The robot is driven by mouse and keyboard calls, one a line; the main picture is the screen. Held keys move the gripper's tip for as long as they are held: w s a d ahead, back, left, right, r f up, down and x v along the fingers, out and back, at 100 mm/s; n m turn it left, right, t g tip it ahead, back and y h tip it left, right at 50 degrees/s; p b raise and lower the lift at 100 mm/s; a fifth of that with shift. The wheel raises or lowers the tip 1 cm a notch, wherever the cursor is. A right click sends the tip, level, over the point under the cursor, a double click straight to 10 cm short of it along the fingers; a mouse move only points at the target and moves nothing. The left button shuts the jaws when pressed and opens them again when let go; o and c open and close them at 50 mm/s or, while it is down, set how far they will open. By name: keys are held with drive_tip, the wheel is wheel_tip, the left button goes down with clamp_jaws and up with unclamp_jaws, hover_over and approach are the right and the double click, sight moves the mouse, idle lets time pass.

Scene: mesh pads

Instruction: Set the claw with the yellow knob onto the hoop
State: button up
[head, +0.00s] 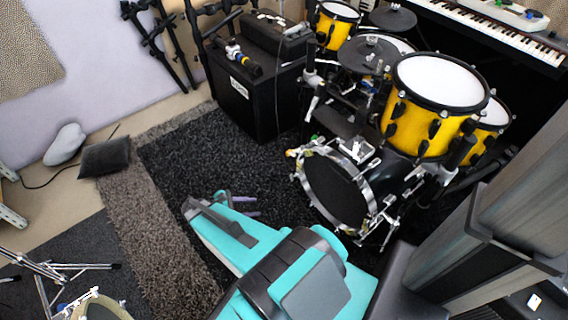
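The bass drum (335,188) stands on the dark rug with its front facing me, and a shiny metal-and-black hoop (300,180) runs around it. Several chrome claws sit around that hoop. One at its upper left (293,153) has a yellowish-orange knob, and it looks to be at the rim; its exact seating is too small to tell. My gripper (245,206), with purple fingers, is low over the rug to the left of the bass drum, apart from it. My teal arm partly hides it, and whether anything is between the fingers is unclear.
Yellow drums (430,130) and a cymbal (364,54) stand above and behind the bass drum. A grey post stands at right.

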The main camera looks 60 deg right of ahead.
drive_tip(key=w+d+n+h+b, duration=0.3)
drive_tip(key=d+b, duration=0.3)
drive_tip(key=d, duration=0.2)
drive_tip(key=w+d+n+h+b, duration=0.2)
drive_tip(key=w+d+h+b, duration=0.2)
drive_tip(key=d+b, duration=0.2)
drive_tip(key=shift+w+d+r+n+h+b, duration=0.15)
drive_tip(key=shift+w+d+n+h+b, duration=0.2)
drive_tip(key=shift+d, duration=0.7)
drive_tip(key=shift+s+d, duration=0.15)
drive_tip(key=b+x, duration=0.4)
drive_tip(key=x, duration=0.9)
drive_tip(key=shift+d+b, duration=0.25)
drive_tip(key=shift+b, duration=0.05)
drive_tip(key=shift+s, duration=0.15)
